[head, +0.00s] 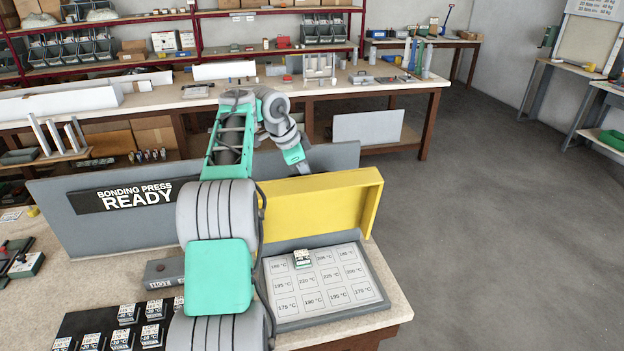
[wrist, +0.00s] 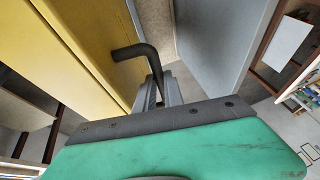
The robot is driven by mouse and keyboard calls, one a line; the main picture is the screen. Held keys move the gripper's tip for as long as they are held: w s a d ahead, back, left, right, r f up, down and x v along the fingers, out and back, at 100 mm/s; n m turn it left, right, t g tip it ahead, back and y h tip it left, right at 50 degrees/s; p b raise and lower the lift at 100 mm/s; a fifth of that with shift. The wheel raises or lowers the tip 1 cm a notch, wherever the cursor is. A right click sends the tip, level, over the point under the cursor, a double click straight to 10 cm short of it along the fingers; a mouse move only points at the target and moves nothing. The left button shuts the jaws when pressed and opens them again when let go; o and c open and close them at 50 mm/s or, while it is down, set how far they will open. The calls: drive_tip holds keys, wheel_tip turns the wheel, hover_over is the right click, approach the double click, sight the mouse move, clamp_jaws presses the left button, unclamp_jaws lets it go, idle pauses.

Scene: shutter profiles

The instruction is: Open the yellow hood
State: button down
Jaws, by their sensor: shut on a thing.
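The yellow hood (head: 318,209) stands raised on edge behind the grey plate (head: 325,282) in the head view, with its hollow side towards the camera. The plate's grid of temperature labels is uncovered. In the wrist view, the hood (wrist: 60,70) fills the left side and carries a bent black handle (wrist: 135,52). My gripper (wrist: 163,92) is shut on the end of this handle. In the head view, my arm reaches over to the far side of the hood, and the fingertips are hidden behind it.
A grey panel with a "BONDING PRESS READY" sign (head: 134,196) stands along the bench's back edge, close behind the hood. A small labelled block (head: 302,258) sits on the plate. More blocks lie on a black mat (head: 72,326) at front left. Floor at right is clear.

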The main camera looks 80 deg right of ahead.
drive_tip(key=shift+w+d+f, duration=0.3)
drive_tip(key=shift+d+f, duration=0.2)
drive_tip(key=c, duration=1.8)
unclamp_jaws()
drive_tip(key=shift+f, duration=0.1)
drive_tip(key=shift+o, duration=0.5)
drive_tip(key=shift+w+d, duration=0.1)
drive_tip(key=shift+o, duration=1.2)
drive_tip(key=shift+r, duration=0.35)
